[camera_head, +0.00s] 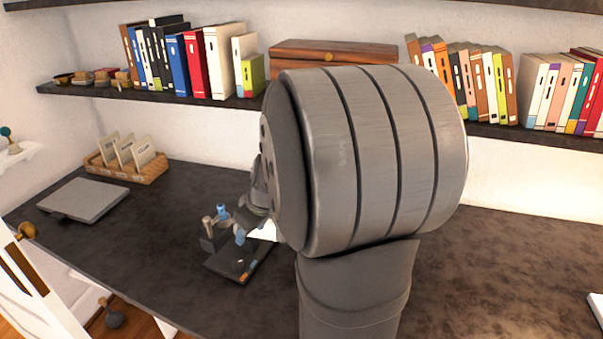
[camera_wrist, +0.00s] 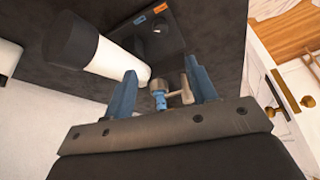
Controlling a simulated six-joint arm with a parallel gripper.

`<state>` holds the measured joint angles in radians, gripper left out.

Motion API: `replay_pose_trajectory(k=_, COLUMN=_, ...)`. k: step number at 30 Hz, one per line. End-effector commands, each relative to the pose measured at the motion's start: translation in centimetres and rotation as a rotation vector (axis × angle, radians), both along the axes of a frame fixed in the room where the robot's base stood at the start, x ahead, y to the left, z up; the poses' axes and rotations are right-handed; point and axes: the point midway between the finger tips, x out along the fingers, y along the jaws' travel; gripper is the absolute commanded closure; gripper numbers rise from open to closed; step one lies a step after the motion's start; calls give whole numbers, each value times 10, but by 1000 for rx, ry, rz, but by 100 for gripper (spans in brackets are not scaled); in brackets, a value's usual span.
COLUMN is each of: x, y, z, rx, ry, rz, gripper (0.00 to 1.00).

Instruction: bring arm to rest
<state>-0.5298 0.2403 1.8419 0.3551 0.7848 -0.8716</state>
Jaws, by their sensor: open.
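My gripper (camera_wrist: 160,72) is open, its two blue fingers spread apart in the wrist view. In the head view the gripper (camera_head: 231,224) is low over the dark desk (camera_head: 130,240), partly hidden behind my large grey arm. A small metal fitting (camera_wrist: 158,88) with a blue band and a side lever shows between the fingers; I cannot tell whether they touch it. A dark plate (camera_head: 236,264) with orange and blue marks lies on the desk by the gripper and also shows in the wrist view (camera_wrist: 152,40).
A white cylinder with a dark end (camera_wrist: 108,66) is left of the fingers. On the desk are a closed grey laptop-like slab (camera_head: 84,199) and a wooden card tray (camera_head: 150,173). A shelf of books (camera_head: 180,65) runs behind. The desk's right side is mostly clear.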

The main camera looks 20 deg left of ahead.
Motion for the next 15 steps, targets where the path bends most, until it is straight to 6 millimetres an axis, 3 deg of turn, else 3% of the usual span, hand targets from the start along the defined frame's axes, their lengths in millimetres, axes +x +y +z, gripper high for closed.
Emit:
replay_pose_trajectory(k=8, x=2, y=6, z=-14, rx=-1, ry=3, rz=1, gripper=48)
replay_pose_trajectory(k=15, x=6, y=19, z=-50, rx=-1, ry=5, rz=2, gripper=48)
